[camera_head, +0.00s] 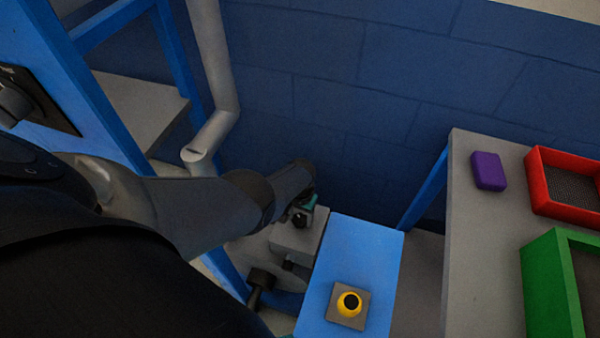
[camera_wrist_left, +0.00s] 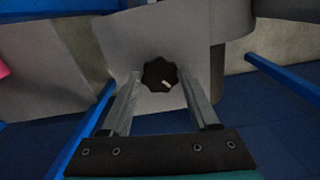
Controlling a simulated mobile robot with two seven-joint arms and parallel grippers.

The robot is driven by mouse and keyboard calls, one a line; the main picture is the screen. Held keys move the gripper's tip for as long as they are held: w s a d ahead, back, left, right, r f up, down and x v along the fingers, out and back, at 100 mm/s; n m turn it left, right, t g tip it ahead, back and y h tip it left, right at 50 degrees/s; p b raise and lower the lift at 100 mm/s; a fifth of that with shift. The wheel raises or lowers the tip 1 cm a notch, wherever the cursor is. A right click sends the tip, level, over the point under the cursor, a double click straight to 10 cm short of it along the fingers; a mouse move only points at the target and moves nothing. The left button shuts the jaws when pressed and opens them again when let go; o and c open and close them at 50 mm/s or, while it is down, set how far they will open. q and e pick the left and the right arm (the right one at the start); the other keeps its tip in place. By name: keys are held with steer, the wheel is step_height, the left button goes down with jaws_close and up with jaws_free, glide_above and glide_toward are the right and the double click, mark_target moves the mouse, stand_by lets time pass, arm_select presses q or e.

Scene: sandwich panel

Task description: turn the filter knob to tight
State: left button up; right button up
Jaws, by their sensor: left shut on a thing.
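The filter knob (camera_wrist_left: 160,75) is black and lobed, with a small pale mark toward its lower right. It shows in the left wrist view on a grey panel face (camera_wrist_left: 135,45). My left gripper (camera_wrist_left: 161,80) has one finger on each side of the knob and is shut on it. In the head view my left arm reaches from the left down to the grey box, and the gripper (camera_head: 304,210) is small and partly hidden by its own wrist. I cannot read any tight marking. My right gripper is not in view.
On the right, a grey table (camera_head: 484,235) bears a purple block (camera_head: 489,171), a red tray (camera_head: 541,185) and a green crate (camera_head: 543,285).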

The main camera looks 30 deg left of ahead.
mark_target(300, 219)
arm_select(q)
steer(key=m, duration=0.3)
steer(key=shift+m, duration=2.3)
steer(key=o, duration=1.4)
steer(key=shift+c, duration=0.2)
steer(key=shift+r, duration=0.15)
step_height(300, 219, up, 15)
steer(key=p, duration=1.2)
steer(key=shift+p, duration=0.35)
